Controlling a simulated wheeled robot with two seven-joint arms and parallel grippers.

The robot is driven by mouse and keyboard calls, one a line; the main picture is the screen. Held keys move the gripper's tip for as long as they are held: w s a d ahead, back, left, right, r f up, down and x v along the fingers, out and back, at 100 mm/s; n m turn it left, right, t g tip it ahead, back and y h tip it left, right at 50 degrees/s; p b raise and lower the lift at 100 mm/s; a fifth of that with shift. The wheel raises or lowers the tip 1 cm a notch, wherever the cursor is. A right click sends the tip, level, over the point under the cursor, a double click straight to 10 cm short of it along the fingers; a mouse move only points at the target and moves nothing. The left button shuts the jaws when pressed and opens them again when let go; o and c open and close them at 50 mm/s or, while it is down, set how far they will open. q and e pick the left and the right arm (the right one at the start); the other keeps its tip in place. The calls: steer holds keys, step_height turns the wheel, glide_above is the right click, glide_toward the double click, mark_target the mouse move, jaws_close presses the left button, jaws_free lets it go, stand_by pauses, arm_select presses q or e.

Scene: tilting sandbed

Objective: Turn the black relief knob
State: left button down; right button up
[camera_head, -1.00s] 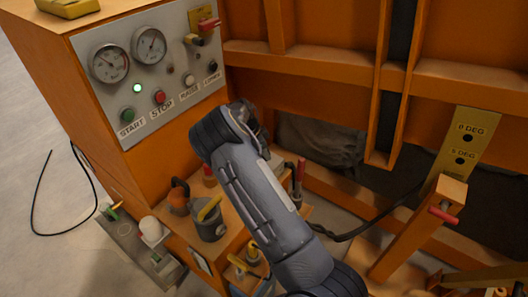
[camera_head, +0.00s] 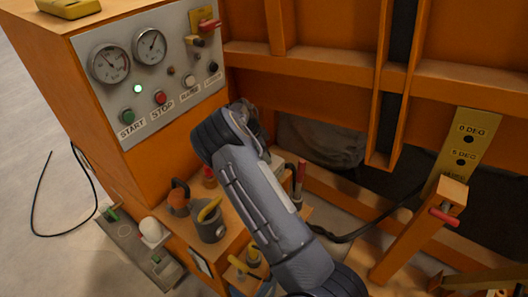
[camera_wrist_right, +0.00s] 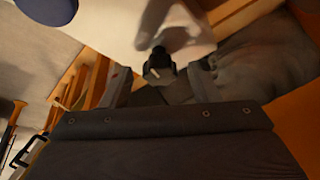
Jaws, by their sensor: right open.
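A small black knob (camera_wrist_right: 158,63), which looks like the relief knob, shows in the right wrist view just ahead of a pale surface. My right gripper (camera_wrist_right: 159,85) is open, with one finger on each side of the knob. I cannot tell whether the fingers touch it. In the head view my right gripper (camera_head: 255,124) is mostly behind my own wrist, beside the orange cabinet, and the knob is hidden there. My left gripper is not in view.
The control panel (camera_head: 180,103) with two gauges, a lit green lamp and several buttons is left of my arm. A shelf (camera_head: 226,239) with a grey pot (camera_head: 210,226) lies below. Orange beams and a post (camera_head: 420,231) stand at right.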

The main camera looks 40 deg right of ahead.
steer(key=v, duration=0.8)
steer(key=shift+f, duration=0.1)
stand_by(0.3)
